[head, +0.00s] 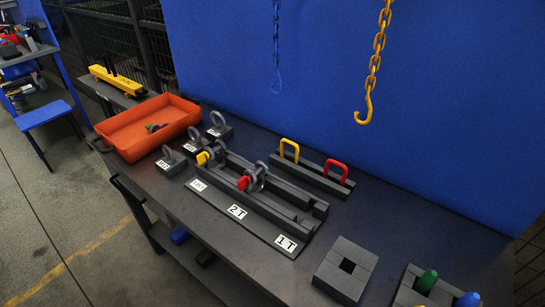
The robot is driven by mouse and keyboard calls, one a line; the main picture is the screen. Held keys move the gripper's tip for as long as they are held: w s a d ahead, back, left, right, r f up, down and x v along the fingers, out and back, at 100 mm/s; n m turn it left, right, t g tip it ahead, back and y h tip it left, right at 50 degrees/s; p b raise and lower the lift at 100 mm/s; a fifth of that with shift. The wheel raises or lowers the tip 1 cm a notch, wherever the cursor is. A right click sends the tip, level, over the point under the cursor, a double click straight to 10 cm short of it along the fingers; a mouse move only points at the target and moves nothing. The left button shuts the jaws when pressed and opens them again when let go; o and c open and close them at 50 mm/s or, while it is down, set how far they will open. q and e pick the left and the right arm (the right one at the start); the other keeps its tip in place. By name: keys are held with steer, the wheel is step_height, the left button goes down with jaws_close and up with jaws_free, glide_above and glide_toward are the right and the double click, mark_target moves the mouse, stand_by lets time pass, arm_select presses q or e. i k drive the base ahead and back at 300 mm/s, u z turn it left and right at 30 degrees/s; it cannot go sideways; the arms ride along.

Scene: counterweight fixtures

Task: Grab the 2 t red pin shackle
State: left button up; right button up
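The red pin shackle (258,177) stands in the dark grey rack (288,208) on the bench. Its grey bow is upright and its red pin head (243,183) faces the front left. It sits in line with the 2T label (237,212). A similar shackle with a yellow pin (203,158) stands to its left, in line with a label too small to read surely. The place by the 1T label (286,243) holds no shackle. Neither of my grippers is in view.
An orange tray (118,128) with a small dark item is at left, beside several weights with ring tops (219,121). A rail with yellow and red handles (335,174) stands behind the rack. A yellow chain hook (364,108) hangs above. A block with a square hole (327,277) is at front right.

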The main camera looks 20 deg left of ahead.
mark_target(261, 175)
steer(key=z, duration=0.55)
steer(key=k, duration=1.3)
steer(key=z, duration=0.1)
steer(key=i, duration=0.9)
steer(key=z, duration=0.05)
